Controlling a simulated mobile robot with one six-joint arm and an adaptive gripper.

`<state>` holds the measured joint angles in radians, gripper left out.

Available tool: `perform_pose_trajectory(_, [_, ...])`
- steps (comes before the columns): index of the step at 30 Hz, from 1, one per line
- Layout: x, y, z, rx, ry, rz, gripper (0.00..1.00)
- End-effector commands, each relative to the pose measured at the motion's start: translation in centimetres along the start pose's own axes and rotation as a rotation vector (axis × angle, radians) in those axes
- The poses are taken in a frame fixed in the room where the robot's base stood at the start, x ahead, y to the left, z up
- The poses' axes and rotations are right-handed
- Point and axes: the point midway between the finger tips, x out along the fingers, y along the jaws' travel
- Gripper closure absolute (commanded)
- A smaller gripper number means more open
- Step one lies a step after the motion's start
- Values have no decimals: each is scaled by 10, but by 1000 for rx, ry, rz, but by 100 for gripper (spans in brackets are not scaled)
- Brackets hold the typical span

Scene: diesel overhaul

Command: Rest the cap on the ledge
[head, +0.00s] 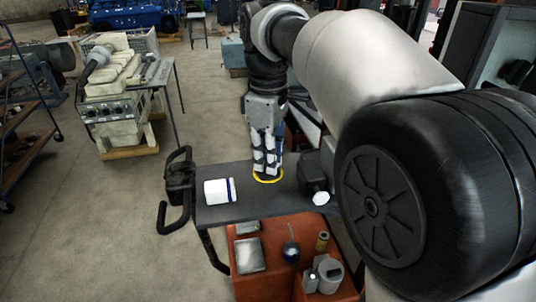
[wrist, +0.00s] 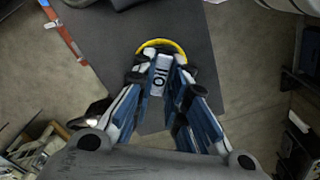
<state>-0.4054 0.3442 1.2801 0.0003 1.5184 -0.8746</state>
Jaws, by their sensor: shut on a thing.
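The yellow round cap (head: 268,180) is at the tips of my gripper (head: 266,168), over the dark grey flat top that looks like the ledge (head: 245,212). In the wrist view my gripper (wrist: 160,68) is shut on the cap (wrist: 161,42). Only the cap's far yellow rim shows there as an arc; the fingers hide the rest. The grey ledge (wrist: 214,75) spreads below it. I cannot tell whether the cap touches the ledge or hangs just above it.
A small white piece (head: 320,198) is at the right. Below is an orange-red surface (head: 270,285) with several items. The grey top's front is clear.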

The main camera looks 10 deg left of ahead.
Motion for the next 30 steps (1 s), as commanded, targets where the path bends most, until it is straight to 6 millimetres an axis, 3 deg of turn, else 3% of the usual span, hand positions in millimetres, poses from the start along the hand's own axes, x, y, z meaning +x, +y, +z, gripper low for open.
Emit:
perform_pose_trajectory(22, [31,0,0,0,0,0,100])
perform_pose_trajectory(23, [30,0,0,0,1,1,85])
perform_pose_trajectory(30, [29,0,0,0,0,1,69])
